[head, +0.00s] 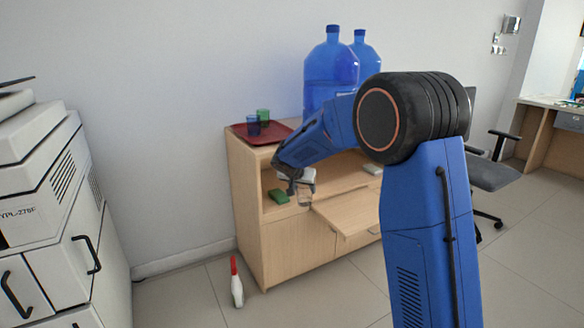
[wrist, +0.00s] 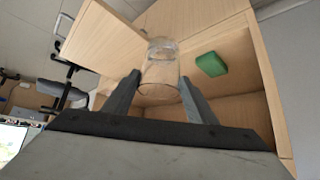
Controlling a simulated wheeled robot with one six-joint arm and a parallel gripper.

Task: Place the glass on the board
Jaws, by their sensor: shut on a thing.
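My gripper (head: 300,184) is shut on a clear glass (head: 305,197) in front of the cabinet's open shelf. In the wrist view, the glass (wrist: 160,66) stands between the two fingers of my gripper (wrist: 160,84). The board (head: 346,209) is a pale wooden panel jutting out from the cabinet, just right of the glass in the head view. In the wrist view, the board (wrist: 103,36) is at upper left, beside the glass. The glass appears held off the board; the exact gap is hard to tell.
A green block (head: 278,196) lies on the shelf left of the glass. The cabinet top (head: 246,140) carries a red tray (head: 280,134) with a blue cup (head: 253,126) and a green cup (head: 263,115), and blue water jugs (head: 332,75). A bottle (head: 236,286) stands on the floor.

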